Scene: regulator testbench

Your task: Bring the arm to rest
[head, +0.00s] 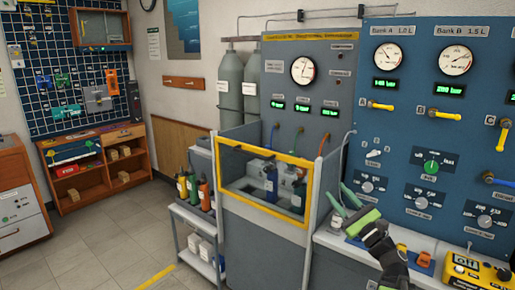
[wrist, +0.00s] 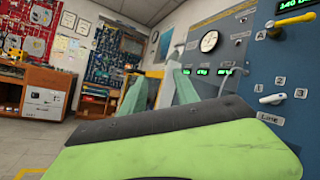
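My gripper (head: 340,193) is raised in front of the test bench at the right of the head view, just right of the yellow-framed bay. Its two pale green fingers stand apart with nothing between them. In the wrist view the fingers (wrist: 157,84) point away from the camera, with a gap between them. My bright green and black arm parts fill the lower part of that view. The gripper appears to touch nothing.
The blue panel (head: 400,140) with gauges and yellow valve handles stands close to the right. The yellow-framed bay (head: 265,207) holds several bottles. A yellow device (head: 475,270) sits on the shelf. A bottle cart (head: 195,225) stands left of the bay. The floor (head: 95,245) at left is clear.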

